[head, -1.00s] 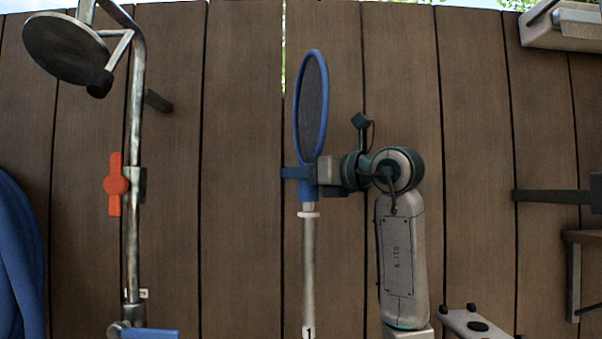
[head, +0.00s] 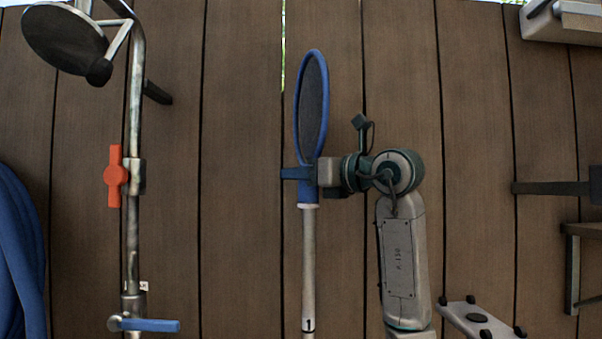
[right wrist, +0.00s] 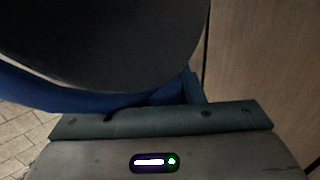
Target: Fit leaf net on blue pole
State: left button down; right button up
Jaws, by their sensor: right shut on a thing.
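The leaf net (head: 313,100) has a blue rim, dark mesh and a blue socket at its lower end. It stands upright in the head view. My right gripper (head: 306,175) comes from the right and is shut on the socket. A pale grey pole (head: 308,265) marked "1" stands upright directly below; it looks grey, not blue. The socket's lower end meets the white collar at the pole's top, with no gap showing. How far the pole sits inside is hidden. In the right wrist view, the net's dark mesh (right wrist: 110,40) fills the upper part. My left gripper is out of view.
A metal shower pipe (head: 133,230) with an orange handle (head: 115,176) and a blue lever (head: 150,325) stands at left. Blue fabric or hose (head: 18,250) hangs at the far left edge. A brown plank wall (head: 240,190) is behind. Dark brackets (head: 550,188) stick out at right.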

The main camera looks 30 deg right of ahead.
dwell(0.3)
jog(key=o, duration=1.6)
jog(key=shift+o, duration=0.2)
jog(key=b+v, duration=0.3)
jog(key=v, duration=0.8)
dwell(0.5)
